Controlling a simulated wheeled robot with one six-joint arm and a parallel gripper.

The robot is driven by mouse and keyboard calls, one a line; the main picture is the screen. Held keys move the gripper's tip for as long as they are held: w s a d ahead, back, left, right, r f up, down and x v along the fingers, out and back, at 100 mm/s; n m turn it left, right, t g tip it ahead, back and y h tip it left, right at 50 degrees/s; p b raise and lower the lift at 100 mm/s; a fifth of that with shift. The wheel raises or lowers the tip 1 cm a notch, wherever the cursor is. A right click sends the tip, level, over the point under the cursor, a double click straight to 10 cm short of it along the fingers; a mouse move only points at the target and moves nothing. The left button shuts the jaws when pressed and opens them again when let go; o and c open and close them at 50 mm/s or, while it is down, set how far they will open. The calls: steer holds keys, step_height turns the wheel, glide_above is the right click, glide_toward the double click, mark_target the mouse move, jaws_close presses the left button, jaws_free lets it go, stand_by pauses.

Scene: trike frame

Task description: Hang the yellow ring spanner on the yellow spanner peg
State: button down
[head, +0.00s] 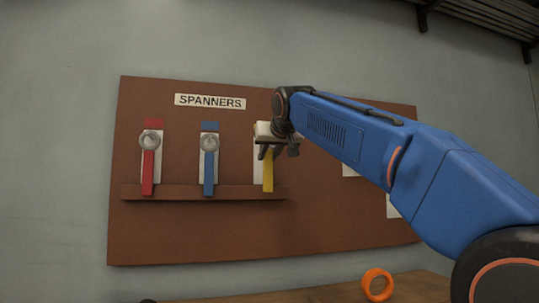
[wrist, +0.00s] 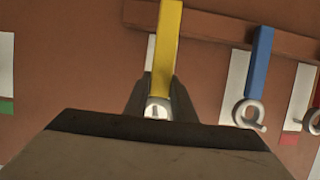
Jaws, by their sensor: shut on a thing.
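The yellow ring spanner (head: 268,178) hangs upright in front of the brown board, its yellow handle pointing down. It also shows in the wrist view (wrist: 168,50), its grey ring end low between my fingers. My gripper (head: 270,152) is shut on the ring end, close to the board at the third spanner place. In the wrist view my dark fingers (wrist: 158,98) stand on both sides of the ring. The yellow peg is hidden behind the ring and gripper. I cannot tell whether the ring is around the peg. The handle's lower part is by the ledge.
A red spanner (head: 148,172) and a blue spanner (head: 209,172) hang to the left on the board (head: 190,235). A wooden ledge (head: 180,193) runs below them. An orange ring (head: 377,285) stands on the bench at lower right. The board below the ledge is clear.

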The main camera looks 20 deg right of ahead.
steer(key=shift+x, duration=1.9)
steer(key=shift+w+r, duration=0.1)
steer(key=shift+r, duration=0.05)
steer(key=c, duration=1.4)
jaws_free()
steer(key=v, duration=1.7)
